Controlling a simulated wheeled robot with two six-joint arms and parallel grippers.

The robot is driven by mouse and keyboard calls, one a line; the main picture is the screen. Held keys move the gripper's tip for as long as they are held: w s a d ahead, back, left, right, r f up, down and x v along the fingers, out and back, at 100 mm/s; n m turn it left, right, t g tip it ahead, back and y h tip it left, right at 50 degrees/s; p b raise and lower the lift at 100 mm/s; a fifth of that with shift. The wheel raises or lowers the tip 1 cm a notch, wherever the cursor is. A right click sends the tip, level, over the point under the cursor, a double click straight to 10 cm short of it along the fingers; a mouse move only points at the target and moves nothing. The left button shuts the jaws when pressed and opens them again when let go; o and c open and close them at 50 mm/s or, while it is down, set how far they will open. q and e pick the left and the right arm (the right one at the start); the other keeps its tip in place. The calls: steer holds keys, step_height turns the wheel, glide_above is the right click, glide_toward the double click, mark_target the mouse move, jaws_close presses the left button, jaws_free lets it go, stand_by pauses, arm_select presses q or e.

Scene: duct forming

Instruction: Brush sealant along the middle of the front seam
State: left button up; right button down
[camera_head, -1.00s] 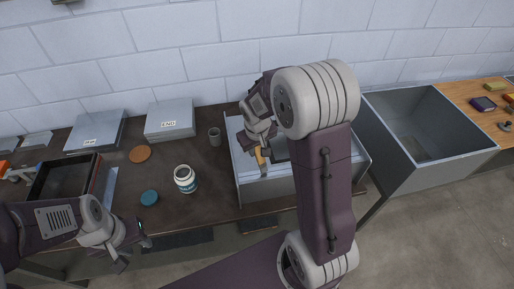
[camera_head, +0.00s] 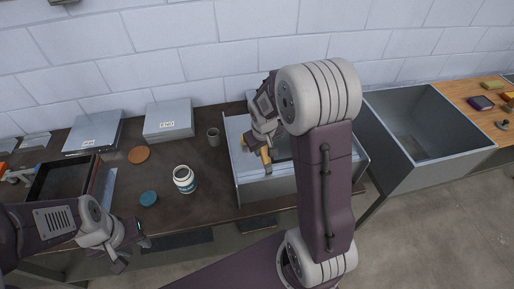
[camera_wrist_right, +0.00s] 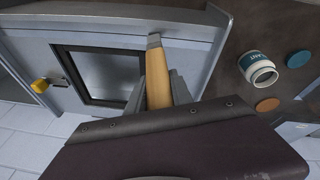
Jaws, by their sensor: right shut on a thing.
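The grey sheet-metal duct (camera_head: 262,189) stands on the dark bench. Its front rim and inner wall also show in the right wrist view (camera_wrist_right: 205,48). My right gripper (camera_head: 264,147) is over the duct's front part, shut on the wooden handle of a brush (camera_head: 266,157). In the right wrist view the brush (camera_wrist_right: 157,78) points away, its tip at or just over the front rim; contact is unclear. The open white sealant jar (camera_head: 184,181) stands left of the duct. My left gripper (camera_head: 121,262) hangs low at the left near the bench front; its jaw opening is unclear.
A teal lid (camera_head: 149,198), a tan disc (camera_head: 139,154) and a grey cup (camera_head: 214,137) lie left of the duct. A dark tray (camera_head: 60,178) and grey boxes (camera_head: 169,121) stand further left. A large open bin (camera_head: 440,170) stands right.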

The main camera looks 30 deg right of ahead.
steer(key=shift+s+d, duration=0.1)
steer(key=shift+d, duration=0.35)
steer(key=shift+s+d+f+p, duration=0.1)
steer(key=shift+s+d+p, duration=0.2)
steer(key=shift+d, duration=0.45)
steer(key=shift+s+d+f+p, duration=0.1)
steer(key=shift+d+p, duration=0.25)
steer(key=shift+d, duration=0.4)
steer(key=shift+r, duration=0.1)
steer(key=d+p, duration=0.1)
steer(key=d, duration=0.2)
steer(key=shift+s+p, duration=0.35)
steer(key=shift+r, duration=0.1)
